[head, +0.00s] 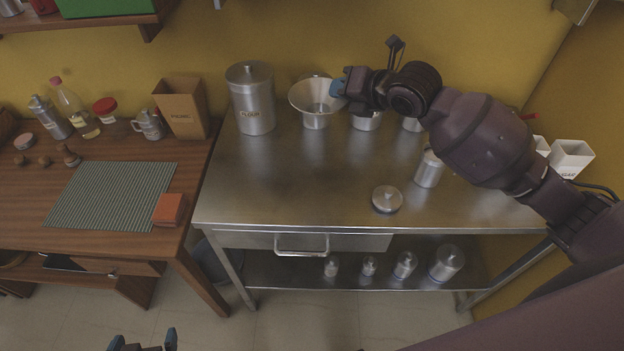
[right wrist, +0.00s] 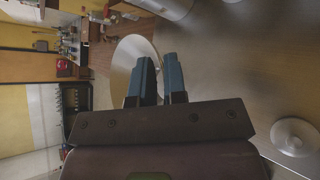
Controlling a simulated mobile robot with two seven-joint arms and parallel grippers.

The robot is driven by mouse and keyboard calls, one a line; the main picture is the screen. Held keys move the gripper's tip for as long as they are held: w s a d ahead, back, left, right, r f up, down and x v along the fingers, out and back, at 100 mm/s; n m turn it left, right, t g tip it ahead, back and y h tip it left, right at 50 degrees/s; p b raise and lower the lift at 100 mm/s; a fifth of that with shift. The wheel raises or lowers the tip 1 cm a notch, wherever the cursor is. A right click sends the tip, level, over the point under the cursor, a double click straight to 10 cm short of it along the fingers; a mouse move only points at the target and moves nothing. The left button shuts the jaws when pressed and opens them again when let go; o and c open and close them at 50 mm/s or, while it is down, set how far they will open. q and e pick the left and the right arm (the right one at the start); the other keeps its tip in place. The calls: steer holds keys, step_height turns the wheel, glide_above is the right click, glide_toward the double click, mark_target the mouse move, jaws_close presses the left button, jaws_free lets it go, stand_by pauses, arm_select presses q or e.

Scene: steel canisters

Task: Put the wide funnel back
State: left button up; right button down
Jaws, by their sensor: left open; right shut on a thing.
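The wide funnel (head: 312,92) is a pale metal cone with its broad mouth upward, at the back of the steel table. Its rim and flared wall also show in the right wrist view (right wrist: 128,62). My right gripper (head: 340,88) is shut on the funnel's right rim. A short metal cylinder (head: 315,121) shows directly below the cone; I cannot tell whether the funnel rests in it. My left gripper (head: 145,341) is open and empty at the bottom edge, far from the funnel.
A tall lidded flour canister (head: 252,105) stands left of the funnel. Other canisters (head: 366,122) stand to the right, partly behind my arm. A smaller canister (head: 428,170) and a loose lid (head: 387,200) are nearer the front. The steel table's (head: 290,185) front left is clear.

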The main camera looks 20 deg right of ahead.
steer(key=shift+d+f, duration=0.15)
steer(key=shift+f, duration=0.15)
step_height(320, 180, down, 19)
steer(key=shift+d+r+b, duration=0.1)
steer(key=shift+r+b, duration=0.05)
steer(key=shift+b, duration=1)
steer(key=shift+f, duration=0.35)
steer(key=shift+f, duration=0.15)
steer(key=c, duration=1.2)
jaws_free()
steer(key=shift+o, duration=0.2)
